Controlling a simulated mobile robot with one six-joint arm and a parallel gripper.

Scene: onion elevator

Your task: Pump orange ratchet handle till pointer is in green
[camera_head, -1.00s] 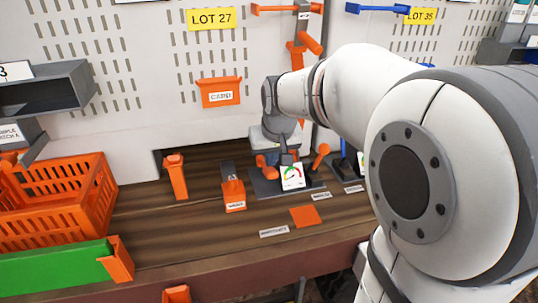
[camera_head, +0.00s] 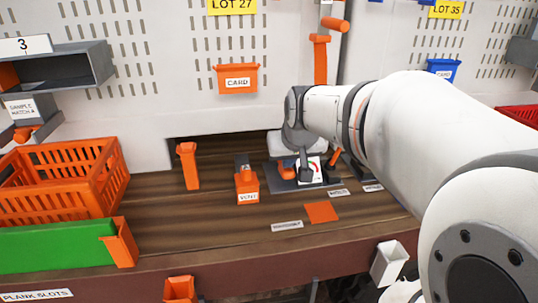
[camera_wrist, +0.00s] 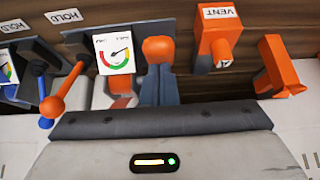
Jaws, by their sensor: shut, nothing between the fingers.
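The dial gauge (camera_head: 314,165) stands on a dark base on the bench, partly hidden by my gripper (camera_head: 306,177). In the wrist view the gauge (camera_wrist: 113,52) shows fully, upside down; its dark pointer slants to the upper right, near one end of the coloured arc. An orange rounded handle end (camera_wrist: 158,49) lies just beyond my shut gripper (camera_wrist: 158,90), beside the gauge. It also shows left of my gripper in the head view (camera_head: 287,168). I cannot tell whether they touch. A second orange-ended lever (camera_wrist: 53,106) stands on the gauge's other side.
The orange VENT block (camera_head: 247,186) and an orange post (camera_head: 188,165) stand left of the gauge. An orange crate (camera_head: 60,180) and a green block (camera_head: 55,247) fill the left side. An orange square (camera_head: 321,212) lies in front. The bench between has free room.

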